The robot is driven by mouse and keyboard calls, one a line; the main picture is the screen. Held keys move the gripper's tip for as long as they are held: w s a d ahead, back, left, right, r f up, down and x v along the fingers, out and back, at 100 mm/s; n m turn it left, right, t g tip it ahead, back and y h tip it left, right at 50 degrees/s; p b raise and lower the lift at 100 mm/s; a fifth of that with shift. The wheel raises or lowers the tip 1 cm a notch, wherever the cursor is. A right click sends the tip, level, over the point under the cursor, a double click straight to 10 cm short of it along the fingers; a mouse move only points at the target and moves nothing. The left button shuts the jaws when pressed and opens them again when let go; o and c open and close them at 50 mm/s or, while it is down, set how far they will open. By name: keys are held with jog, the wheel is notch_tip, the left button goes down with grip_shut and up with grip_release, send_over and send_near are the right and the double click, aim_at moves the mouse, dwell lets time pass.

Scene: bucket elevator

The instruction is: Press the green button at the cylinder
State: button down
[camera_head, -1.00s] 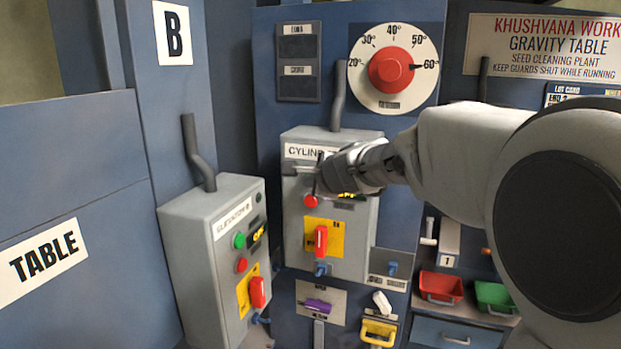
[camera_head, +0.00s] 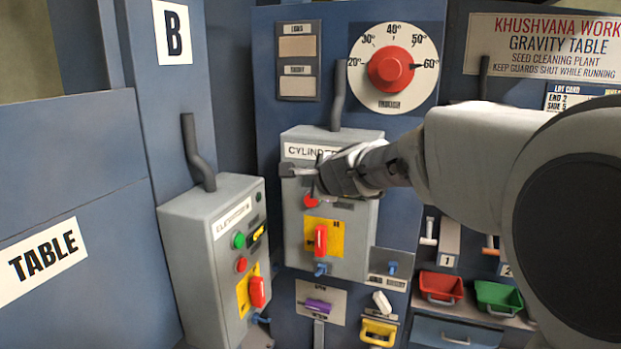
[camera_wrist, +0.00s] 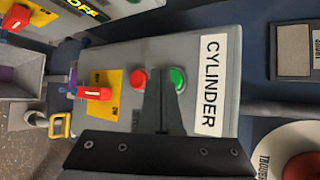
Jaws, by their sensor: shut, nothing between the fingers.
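The grey cylinder box (camera_head: 292,225) bears a CYLINDER label and stands in the middle of the head view. Its green button (camera_wrist: 178,79) shows in the wrist view, between that label and the red button (camera_wrist: 139,78). My gripper (camera_wrist: 161,73) is shut and empty. In the wrist view its fingertips overlap the left edge of the green button; I cannot tell whether they touch it. In the head view my gripper (camera_head: 300,170) lies across the box just below the label and hides the green button. The red button (camera_head: 311,201) shows below it.
The elevator box (camera_head: 195,260), with its own green button (camera_head: 238,241) and red button (camera_head: 241,265), stands at the left. A red switch handle (camera_head: 321,240) sits low on the cylinder box. A large red dial (camera_head: 391,69) is above right. Red and green bins stand at lower right.

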jog(key=shift+s+a, duration=0.1)
jog(key=shift+s, duration=0.05)
jog(key=shift+s+a, duration=0.3)
jog(key=shift+s, duration=0.5)
jog(key=shift+s+a, duration=0.25)
jog(key=shift+s, duration=0.55)
jog(key=shift+s+a, duration=0.3)
jog(key=shift+s, duration=0.5)
jog(key=s+d+f+n+g+h, duration=0.1)
jog(key=s+d+n, duration=0.4)
jog(key=s, duration=0.5)
jog(key=s+d+f+n+g+h, duration=0.2)
jog(key=s+d+f+n, duration=0.4)
jog(key=s, duration=0.4)
jog(key=s+d+f+n+g+h, duration=0.1)
jog(key=s+d+f+n+g, duration=0.2)
jog(key=s, duration=0.8)
jog(key=d+n, duration=0.2)
jog(key=n, duration=0.1)
jog(key=shift+d+f+n+g, duration=0.15)
jog(key=shift+n+g, duration=0.15)
jog(key=shift+n, duration=0.1)
jog(key=shift+d, duration=0.1)
